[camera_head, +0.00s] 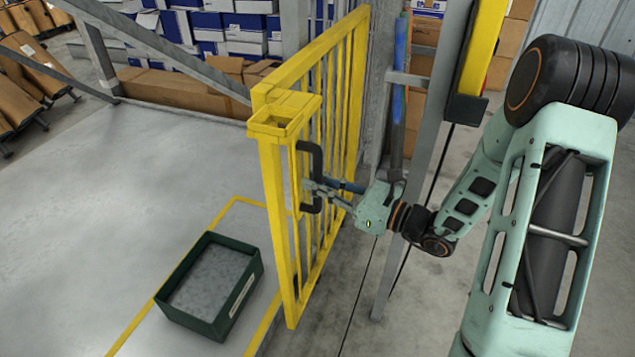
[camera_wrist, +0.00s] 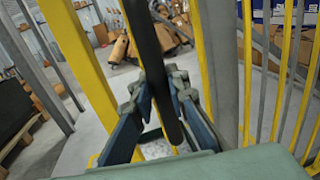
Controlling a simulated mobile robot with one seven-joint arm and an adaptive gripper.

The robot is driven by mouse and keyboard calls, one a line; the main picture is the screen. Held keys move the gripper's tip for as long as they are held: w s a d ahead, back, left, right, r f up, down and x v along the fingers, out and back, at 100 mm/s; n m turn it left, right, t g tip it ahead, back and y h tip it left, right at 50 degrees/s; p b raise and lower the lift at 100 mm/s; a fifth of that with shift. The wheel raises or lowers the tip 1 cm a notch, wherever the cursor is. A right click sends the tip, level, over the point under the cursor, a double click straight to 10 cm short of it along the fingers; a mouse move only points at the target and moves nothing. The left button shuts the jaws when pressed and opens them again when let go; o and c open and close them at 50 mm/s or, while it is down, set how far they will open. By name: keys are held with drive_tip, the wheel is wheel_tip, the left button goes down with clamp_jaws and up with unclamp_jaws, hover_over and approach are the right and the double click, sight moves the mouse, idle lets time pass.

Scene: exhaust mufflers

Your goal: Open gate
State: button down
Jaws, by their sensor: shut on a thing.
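The yellow barred gate (camera_head: 357,85) stands upright in the middle of the head view, swung at an angle beside the grey post. A black D-shaped handle (camera_head: 304,147) is fixed on its near end, below a yellow box-shaped latch part. My gripper (camera_head: 314,190) is at the lower part of the handle, with its fingers shut on it. In the wrist view, the dark handle (camera_wrist: 148,50) runs down between the two blue-padded fingers (camera_wrist: 160,108). Yellow gate bars (camera_wrist: 78,62) show on both sides there. The exact finger contact is partly hidden in the head view.
A dark green open bin (camera_head: 254,271) sits on the floor left of the gate, inside yellow floor lines. A grey post (camera_head: 424,150) stands right of the gate, close to my arm. Cardboard boxes (camera_head: 170,88) line the back. The grey floor at left is clear.

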sight(308, 163)
drive_tip(key=w, duration=0.1)
drive_tip(key=w+d, duration=0.1)
drive_tip(key=w, duration=0.2)
drive_tip(key=shift+w+d, duration=0.3)
drive_tip(key=shift+d, duration=0.05)
drive_tip(key=c, duration=1.9)
unclamp_jaws()
drive_tip(key=v, duration=1.2)
drive_tip(key=shift+s, duration=0.1)
